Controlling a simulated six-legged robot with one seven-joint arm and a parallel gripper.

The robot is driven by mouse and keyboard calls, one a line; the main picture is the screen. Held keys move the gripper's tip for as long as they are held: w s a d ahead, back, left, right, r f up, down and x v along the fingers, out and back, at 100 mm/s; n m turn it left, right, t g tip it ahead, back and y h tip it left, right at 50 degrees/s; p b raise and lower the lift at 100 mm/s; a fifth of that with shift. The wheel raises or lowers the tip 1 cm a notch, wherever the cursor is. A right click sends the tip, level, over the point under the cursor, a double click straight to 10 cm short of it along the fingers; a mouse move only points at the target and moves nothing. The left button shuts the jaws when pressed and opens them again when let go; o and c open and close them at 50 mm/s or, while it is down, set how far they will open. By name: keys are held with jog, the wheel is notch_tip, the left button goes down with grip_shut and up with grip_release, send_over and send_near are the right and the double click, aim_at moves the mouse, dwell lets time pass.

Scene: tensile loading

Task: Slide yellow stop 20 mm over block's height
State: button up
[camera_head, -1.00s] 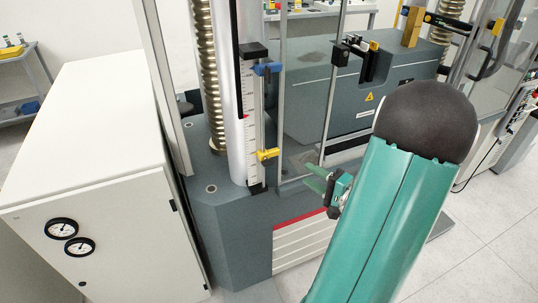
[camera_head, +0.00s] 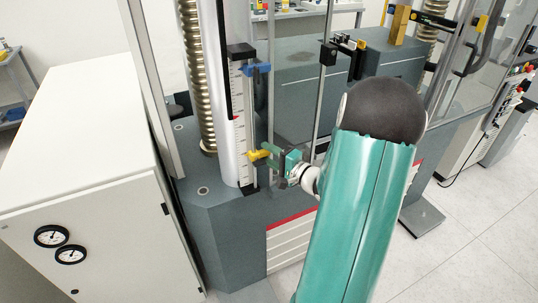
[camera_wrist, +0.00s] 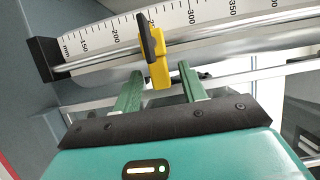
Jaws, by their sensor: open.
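The yellow stop (camera_head: 258,155) sits low on the slim vertical rod beside a white millimetre scale (camera_head: 240,130). In the wrist view the yellow stop (camera_wrist: 160,72) has a dark upper part and lies across the scale between the 200 and 300 marks. My gripper (camera_head: 273,157) is at the stop's height, to its right. In the wrist view the green fingers of my gripper (camera_wrist: 160,78) are open, one on each side of the stop, with gaps visible. A brass-coloured block (camera_head: 399,25) stands upright on the grey machine at the upper right; it may be the task's block.
A blue stop (camera_head: 257,70) sits higher on the same rod. A black end piece (camera_wrist: 43,60) closes the scale's low end. A white cabinet (camera_head: 80,150) with gauges stands at left. A second vertical rod (camera_head: 322,80) rises behind my gripper.

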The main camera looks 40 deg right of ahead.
jog(key=shift+w, duration=0.1)
grip_shut()
notch_tip(320, 180, down, 7)
dwell(0.6)
grip_release()
jog(key=s+d, duration=0.1)
jog(key=s, duration=1.2)
jog(key=shift+s+d, duration=0.2)
jog(key=shift+s, duration=0.2)
